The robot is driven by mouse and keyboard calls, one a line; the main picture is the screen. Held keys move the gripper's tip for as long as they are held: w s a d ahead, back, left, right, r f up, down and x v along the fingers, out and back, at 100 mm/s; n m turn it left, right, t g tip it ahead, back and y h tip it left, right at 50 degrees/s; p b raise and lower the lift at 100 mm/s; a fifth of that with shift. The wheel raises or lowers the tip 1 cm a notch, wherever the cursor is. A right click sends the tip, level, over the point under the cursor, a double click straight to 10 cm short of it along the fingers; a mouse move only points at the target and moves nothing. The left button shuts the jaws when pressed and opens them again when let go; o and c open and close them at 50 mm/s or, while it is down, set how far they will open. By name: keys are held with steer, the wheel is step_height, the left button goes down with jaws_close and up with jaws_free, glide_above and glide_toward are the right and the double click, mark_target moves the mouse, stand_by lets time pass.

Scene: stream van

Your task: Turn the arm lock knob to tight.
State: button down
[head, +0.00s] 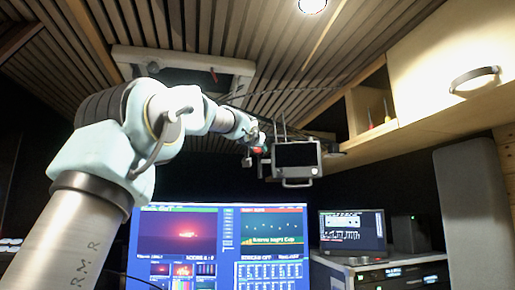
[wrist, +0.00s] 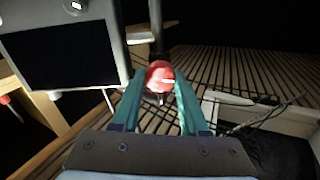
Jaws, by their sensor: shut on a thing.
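The arm lock knob is the small red knob (wrist: 160,76) in the wrist view, with a pale mark on its face. It sits at the end of a dark rod beside a small monitor (wrist: 62,50). My gripper (wrist: 158,88) is shut on the knob, with its green fingers on either side of it. In the head view the red knob (head: 257,150) is tiny, just left of the small monitor (head: 296,157), with my gripper (head: 251,146) at it. Whether the knob stands at tight cannot be read.
Wooden cabinets (head: 440,75) hang at the upper right. A large screen (head: 215,245) and a laptop (head: 352,232) on a rack stand below. A pale ceiling frame (head: 185,65) is above my arm. A cable (wrist: 265,115) hangs at the right in the wrist view.

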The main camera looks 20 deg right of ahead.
steer(key=shift+s+d+f+m+p, duration=0.1)
steer(key=shift+m+p, duration=1.9)
steer(key=shift+m, duration=6)
steer(key=shift+c, duration=2.1)
jaws_free()
steer(key=b+v, duration=0.3)
steer(key=v, duration=0.7)
steer(key=shift+s+a, duration=0.25)
steer(key=shift+s, duration=0.05)
